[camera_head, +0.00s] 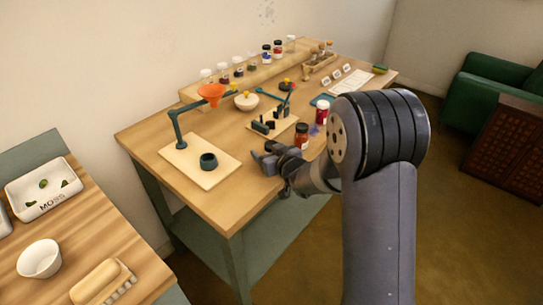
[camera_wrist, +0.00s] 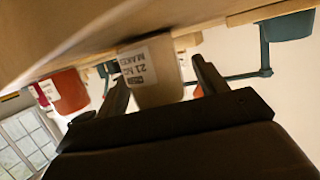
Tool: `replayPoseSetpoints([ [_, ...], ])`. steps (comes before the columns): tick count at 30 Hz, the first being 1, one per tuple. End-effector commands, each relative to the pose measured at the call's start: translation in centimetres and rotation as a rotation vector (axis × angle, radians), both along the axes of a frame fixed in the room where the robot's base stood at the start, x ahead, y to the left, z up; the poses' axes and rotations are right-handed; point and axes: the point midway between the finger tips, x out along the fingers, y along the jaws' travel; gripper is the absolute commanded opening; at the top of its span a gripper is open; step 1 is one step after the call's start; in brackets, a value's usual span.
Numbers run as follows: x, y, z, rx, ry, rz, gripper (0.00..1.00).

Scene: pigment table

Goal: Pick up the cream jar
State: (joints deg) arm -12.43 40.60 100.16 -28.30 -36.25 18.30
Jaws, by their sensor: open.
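A cream jar with a white printed label (camera_wrist: 152,72) shows in the wrist view, between the two fingers of my gripper (camera_wrist: 160,78). The wrist picture is upside down, with the table top at the upper edge. The fingers are apart, with a gap visible on the jar's right side; I cannot tell whether the left finger touches it. In the head view my gripper (camera_head: 268,158) is low over the table's front edge. I cannot make out the cream jar there; my gripper may be hiding it.
A brown-red jar (camera_head: 302,136) and a red jar (camera_head: 322,112) stand to the right of my gripper. A dark cup (camera_head: 208,161) sits on a pale board (camera_head: 190,173) with a stand and orange funnel (camera_head: 211,91). A wooden block with dark pieces (camera_head: 286,126) stands behind.

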Motion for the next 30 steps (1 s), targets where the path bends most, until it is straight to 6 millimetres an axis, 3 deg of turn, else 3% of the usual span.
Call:
replayPoseSetpoints([
  [5,0.00,0.01,-0.01,0.000,0.000,0.000,0.68],
  [24,-0.02,0.00,-0.01,0.000,0.000,0.000,0.17],
  [30,0.00,0.00,0.08,0.000,-0.001,0.000,0.17],
])
